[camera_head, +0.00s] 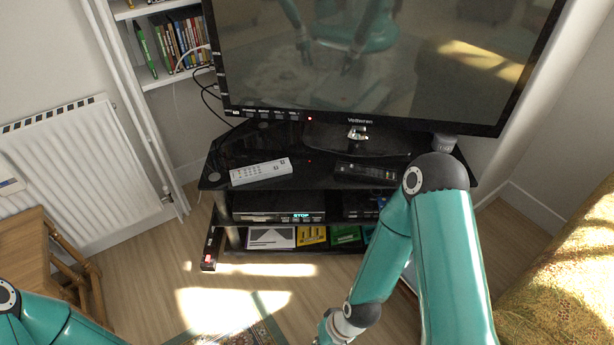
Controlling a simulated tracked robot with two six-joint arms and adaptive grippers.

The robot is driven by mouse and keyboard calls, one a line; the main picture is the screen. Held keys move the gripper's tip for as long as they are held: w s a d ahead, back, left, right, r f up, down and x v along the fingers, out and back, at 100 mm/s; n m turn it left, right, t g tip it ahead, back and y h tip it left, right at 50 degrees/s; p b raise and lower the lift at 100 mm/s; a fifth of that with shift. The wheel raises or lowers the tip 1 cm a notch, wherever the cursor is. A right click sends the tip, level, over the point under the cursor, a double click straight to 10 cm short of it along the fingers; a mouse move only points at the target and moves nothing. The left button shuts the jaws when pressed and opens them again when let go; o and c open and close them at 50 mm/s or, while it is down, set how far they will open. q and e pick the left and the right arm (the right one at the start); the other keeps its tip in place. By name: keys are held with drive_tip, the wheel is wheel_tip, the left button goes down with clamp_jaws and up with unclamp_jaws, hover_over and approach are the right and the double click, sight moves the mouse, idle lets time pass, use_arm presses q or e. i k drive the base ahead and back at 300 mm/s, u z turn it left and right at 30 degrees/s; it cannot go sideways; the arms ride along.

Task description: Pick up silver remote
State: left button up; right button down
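A silver remote (260,171), light grey with small buttons, lies on the left part of the black glass top of the TV stand (305,177). A black remote (366,171) lies on the same top, to its right. My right arm comes in from the lower right, and its wrist bends down to the bottom edge of the view, below and right of the silver remote. The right gripper is outside the frame. Only a teal part of my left arm shows at the lower left corner, with its gripper out of view. Nothing touches the silver remote.
A large TV (365,70) stands on the stand behind the remotes. Boxes with lit displays (278,215) and several cases (312,235) fill the lower shelves. A wooden chair (40,255) and radiator (75,170) are at left, a patterned sofa (565,285) at right.

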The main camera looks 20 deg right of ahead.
sight(243, 175)
drive_tip(key=z, duration=0.45)
drive_tip(key=i, duration=1.25)
drive_tip(key=u, duration=0.15)
